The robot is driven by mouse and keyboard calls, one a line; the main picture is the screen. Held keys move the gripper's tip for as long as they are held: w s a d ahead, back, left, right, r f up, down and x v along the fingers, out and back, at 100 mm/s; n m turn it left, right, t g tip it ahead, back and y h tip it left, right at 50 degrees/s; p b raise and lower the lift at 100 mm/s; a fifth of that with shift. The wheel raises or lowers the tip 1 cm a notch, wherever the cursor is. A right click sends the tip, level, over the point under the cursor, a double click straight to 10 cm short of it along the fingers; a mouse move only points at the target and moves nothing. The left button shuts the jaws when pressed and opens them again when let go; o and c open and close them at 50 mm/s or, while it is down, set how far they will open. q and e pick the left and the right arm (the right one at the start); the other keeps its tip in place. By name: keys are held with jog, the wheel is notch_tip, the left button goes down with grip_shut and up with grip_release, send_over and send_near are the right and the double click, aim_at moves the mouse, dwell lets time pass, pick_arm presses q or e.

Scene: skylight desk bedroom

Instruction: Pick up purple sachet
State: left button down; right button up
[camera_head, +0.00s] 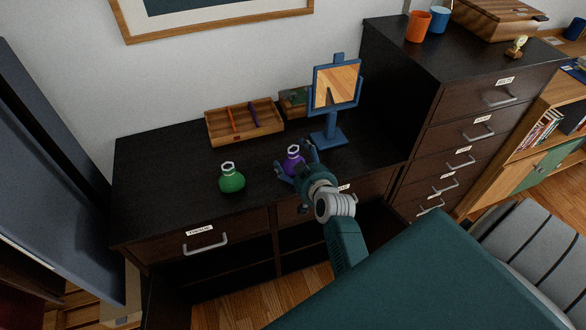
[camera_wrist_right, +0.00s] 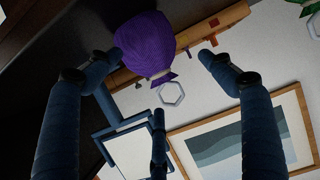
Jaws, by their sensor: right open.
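The purple sachet (camera_head: 292,161) stands on the dark dresser top, with a pale ring at its neck. My right gripper (camera_head: 297,164) is open, its fingers close around the sachet on the near side. In the right wrist view the purple sachet (camera_wrist_right: 146,44) appears between the two spread fingers (camera_wrist_right: 154,62), with a visible gap on its right side. Whether the left finger touches it I cannot tell. My left gripper is not in view.
A green sachet (camera_head: 231,179) stands left of the purple one. A blue-framed mirror (camera_head: 331,133) stands close behind on the right. A wooden tray (camera_head: 213,132) lies at the back. The taller drawer unit (camera_head: 383,100) rises at right. The dresser's left top (camera_head: 150,195) is clear.

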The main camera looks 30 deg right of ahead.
jog(key=shift+w+f, duration=0.15)
jog(key=shift+w, duration=0.05)
jog(key=shift+s, duration=0.1)
jog(key=c, duration=1.2)
jog(key=shift+o, duration=0.2)
jog(key=shift+r, duration=0.25)
